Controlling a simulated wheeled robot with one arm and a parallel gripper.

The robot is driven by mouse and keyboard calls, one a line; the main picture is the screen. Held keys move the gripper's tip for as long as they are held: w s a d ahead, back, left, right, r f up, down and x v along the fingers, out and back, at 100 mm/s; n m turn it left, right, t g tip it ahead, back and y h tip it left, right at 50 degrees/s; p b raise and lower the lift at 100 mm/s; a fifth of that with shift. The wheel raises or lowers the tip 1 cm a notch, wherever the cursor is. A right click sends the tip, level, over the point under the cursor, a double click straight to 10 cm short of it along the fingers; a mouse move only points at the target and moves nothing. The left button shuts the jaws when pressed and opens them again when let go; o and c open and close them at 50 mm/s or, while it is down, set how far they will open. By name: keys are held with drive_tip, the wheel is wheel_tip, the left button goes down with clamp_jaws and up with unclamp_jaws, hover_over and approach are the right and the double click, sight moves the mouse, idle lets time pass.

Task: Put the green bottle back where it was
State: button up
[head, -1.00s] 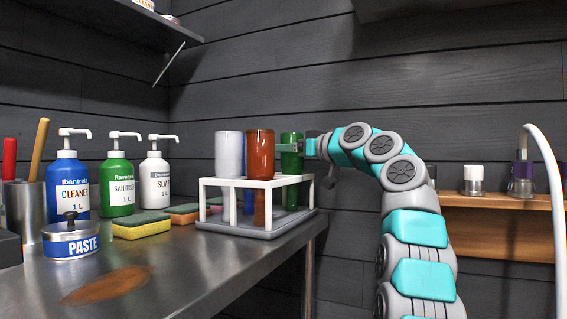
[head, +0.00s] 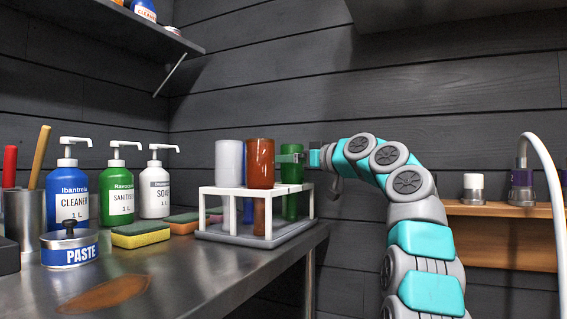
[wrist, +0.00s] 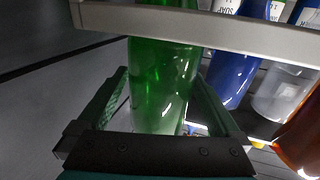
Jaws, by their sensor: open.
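The green bottle (head: 291,205) stands upright in the right part of the white rack (head: 270,187), behind and right of the brown bottle (head: 260,163). My gripper (head: 293,157) is at its upper part, coming from the right. In the wrist view, the green bottle (wrist: 160,85) is between the two fingers of my gripper (wrist: 162,76), which are open on either side of it. The rack's pale bar (wrist: 200,27) crosses in front of the bottle there. The bottle's lower end is partly hidden in the head view.
A clear bottle (head: 229,163) and a blue bottle (wrist: 233,75) share the rack. Sponges (head: 140,235), pump bottles (head: 115,190) and a paste tin (head: 69,248) stand left on the metal table (head: 190,275). A wooden shelf (head: 500,211) is at right.

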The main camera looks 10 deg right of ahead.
drive_tip(key=b+v, duration=0.2)
drive_tip(key=v, duration=0.9)
drive_tip(key=shift+b, duration=0.35)
